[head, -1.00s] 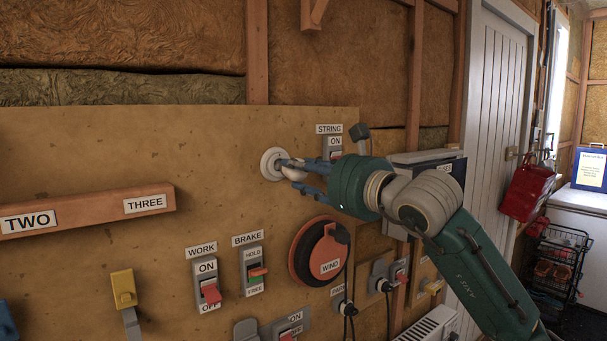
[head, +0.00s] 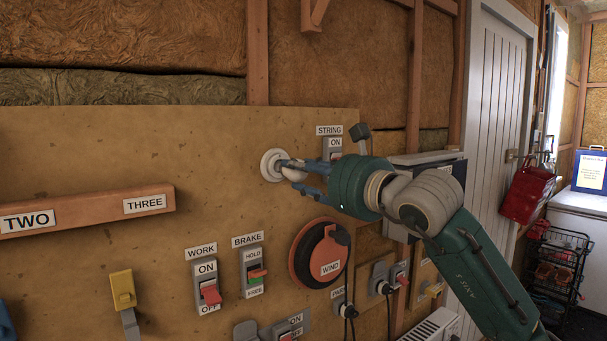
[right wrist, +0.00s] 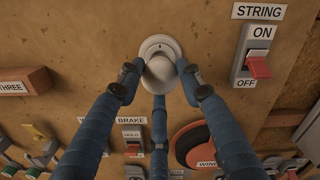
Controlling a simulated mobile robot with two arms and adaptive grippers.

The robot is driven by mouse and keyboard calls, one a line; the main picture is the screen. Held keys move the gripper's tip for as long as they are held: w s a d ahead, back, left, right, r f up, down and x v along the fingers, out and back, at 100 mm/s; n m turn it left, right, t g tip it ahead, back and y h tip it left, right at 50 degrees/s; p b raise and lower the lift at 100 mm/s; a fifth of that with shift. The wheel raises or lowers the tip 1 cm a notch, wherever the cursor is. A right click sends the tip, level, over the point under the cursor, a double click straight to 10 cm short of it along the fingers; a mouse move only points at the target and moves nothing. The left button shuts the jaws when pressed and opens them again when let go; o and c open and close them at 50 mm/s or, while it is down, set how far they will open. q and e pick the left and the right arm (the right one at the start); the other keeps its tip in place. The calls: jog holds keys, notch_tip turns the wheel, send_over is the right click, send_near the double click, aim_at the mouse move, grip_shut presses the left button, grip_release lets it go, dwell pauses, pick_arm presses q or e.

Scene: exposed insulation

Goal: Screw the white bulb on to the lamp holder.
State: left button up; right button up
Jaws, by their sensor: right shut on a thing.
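The white bulb (right wrist: 161,70) is between the blue fingers of my right gripper (head: 292,175), which is shut on it. The round white lamp holder (head: 269,165) is fixed to the wooden board; in the right wrist view its rim (right wrist: 160,42) shows just behind the bulb. The bulb is in line with the holder and appears to be at its mouth; I cannot tell how deep it sits. In the head view the fingers partly hide the bulb. My left gripper is not in view.
The STRING switch (right wrist: 258,65) is right of the holder, close to my gripper. Below are the WORK switch (head: 208,287), the BRAKE switch (head: 254,272) and the orange WIND dial (head: 304,256). A wooden rail (head: 90,212) juts out at left. The board left of the holder is clear.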

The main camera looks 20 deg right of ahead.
jog(key=shift+p+x, duration=0.35)
jog(key=shift+x, duration=1.05)
jog(key=shift+c, duration=0.2)
jog(key=o, duration=0.8)
jog(key=shift+c, duration=0.2)
jog(key=v, duration=1.2)
